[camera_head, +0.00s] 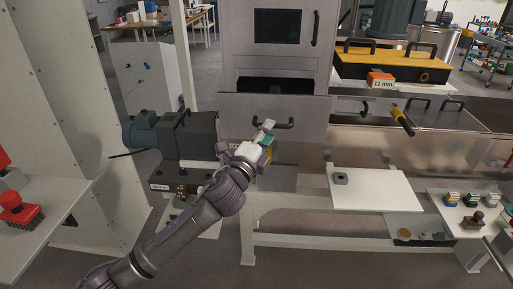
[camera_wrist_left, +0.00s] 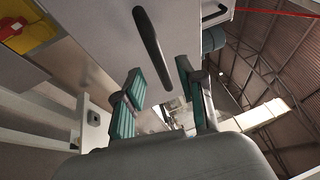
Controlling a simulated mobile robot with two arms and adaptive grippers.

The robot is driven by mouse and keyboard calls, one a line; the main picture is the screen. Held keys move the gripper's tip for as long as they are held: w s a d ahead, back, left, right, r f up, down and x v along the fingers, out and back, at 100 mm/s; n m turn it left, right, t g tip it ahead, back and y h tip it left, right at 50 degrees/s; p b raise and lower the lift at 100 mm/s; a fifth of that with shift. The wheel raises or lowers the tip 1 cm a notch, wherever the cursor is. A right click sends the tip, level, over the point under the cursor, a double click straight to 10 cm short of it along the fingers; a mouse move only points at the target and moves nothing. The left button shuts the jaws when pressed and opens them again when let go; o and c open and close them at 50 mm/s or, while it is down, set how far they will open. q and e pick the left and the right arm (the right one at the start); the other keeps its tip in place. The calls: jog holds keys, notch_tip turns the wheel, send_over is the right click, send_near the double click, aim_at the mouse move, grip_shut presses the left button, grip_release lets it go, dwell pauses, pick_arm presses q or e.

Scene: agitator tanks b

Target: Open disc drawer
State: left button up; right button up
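The grey drawer front (camera_head: 236,112) is in the middle of the head view, below a dark opening in the cabinet. A black bar handle (camera_head: 287,125) is fixed across it. My left gripper (camera_head: 267,134) is in front of the drawer, at the left end of the handle. In the left wrist view the gripper (camera_wrist_left: 160,95) is open, with its teal-padded fingers apart. The black handle (camera_wrist_left: 150,40) reaches into the space between them, and I see no grip on it. Whether a finger touches it I cannot tell. My right gripper is not in view.
A grey cabinet door (camera_head: 247,27) with a window is above the drawer. A dark motor unit (camera_head: 185,135) stands to the left. A white shelf (camera_head: 385,190) is at the right. A yellow-topped box (camera_head: 385,66) with black handles stands behind it.

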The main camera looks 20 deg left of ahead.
pick_arm(q)
jog(key=v, duration=0.8)
jog(key=shift+s, duration=0.3)
jog(key=shift+a, duration=0.1)
jog(key=w+a+f+n+g+y+b, duration=0.1)
jog(key=a+f+n+g, duration=0.1)
jog(key=f, duration=0.9)
jog(key=w+a+f+n+g+y, duration=0.1)
jog(key=a+f+n+g, duration=0.15)
jog(key=f, duration=0.85)
jog(key=s+a+f+n+g+y, duration=0.1)
jog(key=s+f+n+g, duration=0.3)
jog(key=f, duration=0.8)
jog(key=s+a+f+n+g, duration=0.1)
jog(key=s+f, duration=0.5)
jog(key=f, duration=0.6)
jog(key=s+f+n+g+b, duration=0.2)
jog(key=s+f+n+g, duration=0.25)
jog(key=s+f, duration=1.3)
jog(key=s+d+f+n+g, duration=0.2)
jog(key=s+f, duration=0.2)
jog(key=s, duration=0.7)
jog(key=s+d+f+n+g, duration=0.1)
jog(key=s+f, duration=0.3)
jog(key=s, duration=0.8)
jog(key=shift+s+d+f+n+g+h, duration=0.3)
jog(key=shift+d+f+n+g, duration=0.1)
jog(key=shift+d+g, duration=0.4)
